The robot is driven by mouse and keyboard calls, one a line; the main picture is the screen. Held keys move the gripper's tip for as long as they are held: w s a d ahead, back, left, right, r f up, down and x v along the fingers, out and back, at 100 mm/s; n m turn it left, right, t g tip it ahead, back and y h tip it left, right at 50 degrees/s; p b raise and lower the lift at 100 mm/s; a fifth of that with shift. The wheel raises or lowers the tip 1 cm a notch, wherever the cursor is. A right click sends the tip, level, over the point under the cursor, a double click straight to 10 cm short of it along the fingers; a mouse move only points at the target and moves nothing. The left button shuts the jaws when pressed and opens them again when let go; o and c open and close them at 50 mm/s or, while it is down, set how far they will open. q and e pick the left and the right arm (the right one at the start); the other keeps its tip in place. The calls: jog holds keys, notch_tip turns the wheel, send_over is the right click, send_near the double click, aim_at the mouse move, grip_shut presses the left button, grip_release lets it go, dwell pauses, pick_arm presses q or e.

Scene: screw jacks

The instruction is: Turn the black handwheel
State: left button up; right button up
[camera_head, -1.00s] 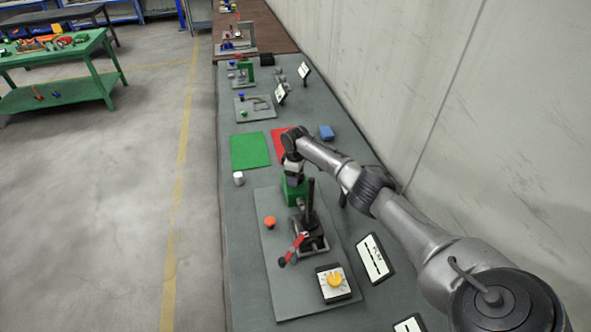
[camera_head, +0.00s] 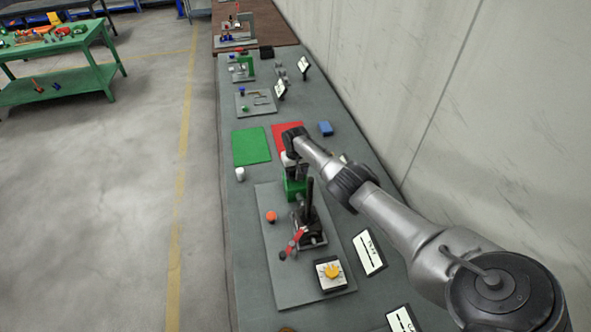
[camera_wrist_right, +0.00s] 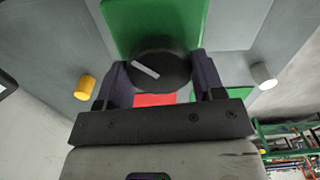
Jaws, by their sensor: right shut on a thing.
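The black handwheel (camera_wrist_right: 160,66) is a round black disc with a white bar mark, in front of a green block (camera_wrist_right: 155,22) in the right wrist view. My right gripper (camera_wrist_right: 161,78) has one finger on each side of the handwheel and is shut on it. In the head view the right gripper (camera_head: 292,170) is at the green block (camera_head: 294,188) on the grey baseplate (camera_head: 275,265); my gripper and wrist hide the handwheel there. The white mark is tilted, sloping down to the right in the wrist view. My left gripper is not in view.
On the same baseplate are a black upright post (camera_head: 309,198), a red lever (camera_head: 294,242), an orange button (camera_head: 271,216) and a yellow knob (camera_head: 332,271). Green (camera_head: 251,147) and red (camera_head: 287,133) mats and a white cylinder (camera_head: 240,174) lie beyond. A wall stands right.

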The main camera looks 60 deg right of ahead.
jog(key=m, duration=0.3)
jog(key=shift+r+m+p, duration=0.1)
jog(key=shift+m+p, duration=0.2)
jog(key=shift+m, duration=0.1)
jog(key=m, duration=0.3)
jog(key=shift+m, duration=0.3)
jog(key=m, duration=0.5)
jog(key=shift+p, duration=0.35)
jog(key=shift+m, duration=0.9)
jog(key=o, duration=0.6)
jog(key=shift+c, duration=0.2)
jog(key=o, duration=0.4)
jog(key=shift+s, duration=0.1)
jog(key=shift+c, duration=0.2)
